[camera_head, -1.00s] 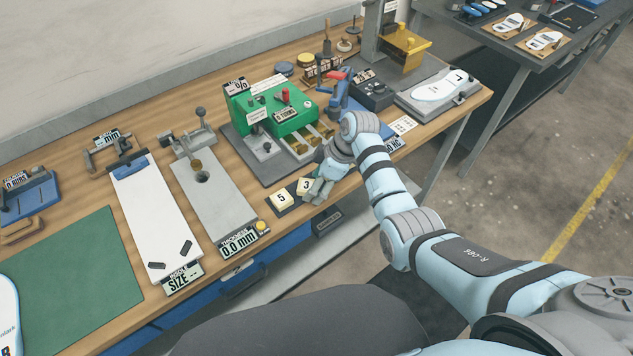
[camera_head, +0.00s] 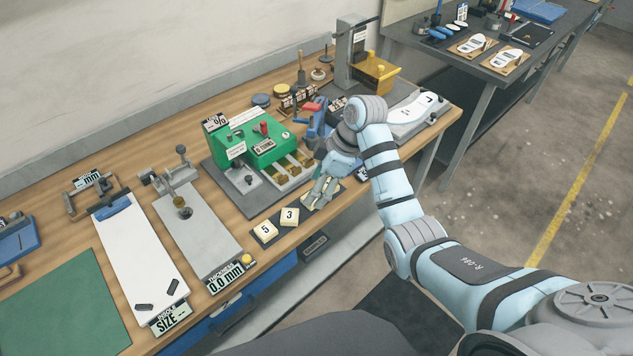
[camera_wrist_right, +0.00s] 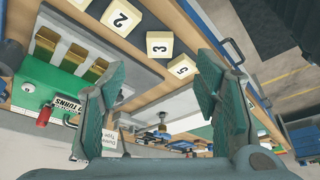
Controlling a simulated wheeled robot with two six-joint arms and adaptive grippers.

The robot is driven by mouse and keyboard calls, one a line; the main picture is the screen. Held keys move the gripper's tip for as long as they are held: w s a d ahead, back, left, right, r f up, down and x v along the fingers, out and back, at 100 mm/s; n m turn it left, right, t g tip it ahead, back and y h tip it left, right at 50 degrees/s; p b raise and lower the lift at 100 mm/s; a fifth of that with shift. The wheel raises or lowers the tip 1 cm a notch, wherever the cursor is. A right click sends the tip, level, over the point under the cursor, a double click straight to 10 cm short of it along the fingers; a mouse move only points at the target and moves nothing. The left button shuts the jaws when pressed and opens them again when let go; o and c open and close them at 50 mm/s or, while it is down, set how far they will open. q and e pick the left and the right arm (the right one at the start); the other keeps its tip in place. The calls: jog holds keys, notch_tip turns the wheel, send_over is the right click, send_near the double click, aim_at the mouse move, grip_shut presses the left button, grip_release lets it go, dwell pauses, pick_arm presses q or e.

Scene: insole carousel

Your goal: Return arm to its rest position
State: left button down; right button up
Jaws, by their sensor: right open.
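My right gripper (camera_head: 319,193) is above the front edge of the workbench, in front of the green machine (camera_head: 258,147). Its two fingers stand apart with nothing between them, and it also shows open in the right wrist view (camera_wrist_right: 160,90). The right arm reaches in from the lower right, bent at the elbow. Number blocks 5 (camera_head: 265,232) and 3 (camera_head: 289,216) sit on the bench, left of the fingers. The right wrist view also shows a block marked 2 (camera_wrist_right: 122,17). My left gripper is not in view.
The white size board (camera_head: 140,250) and the grey thickness gauge (camera_head: 198,232) lie to the left. The floor right of the bench is open.

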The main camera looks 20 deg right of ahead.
jog(key=s+d+f+m+h, duration=0.25)
jog(key=s+f+m, duration=0.35)
jog(key=s+f, duration=0.6)
jog(key=s+d+r+m+t+h, duration=0.1)
jog(key=s+d+m, duration=0.15)
jog(key=s, duration=0.55)
jog(key=s+d+m+t+h, duration=0.15)
jog(key=s+m, duration=0.25)
jog(key=s, duration=0.5)
notch_tip(320, 180, down, 22)
jog(key=s+d+r+g, duration=0.1)
jog(key=s+d+g, duration=0.1)
jog(key=s, duration=0.1)
jog(key=s+f+g+b, duration=0.1)
jog(key=s+f, duration=1)
jog(key=s, duration=0.1)
jog(key=shift+s+d+f, duration=0.2)
jog(key=shift+d+f, duration=0.1)
jog(key=shift+f, duration=0.1)
jog(key=shift+m, duration=0.25)
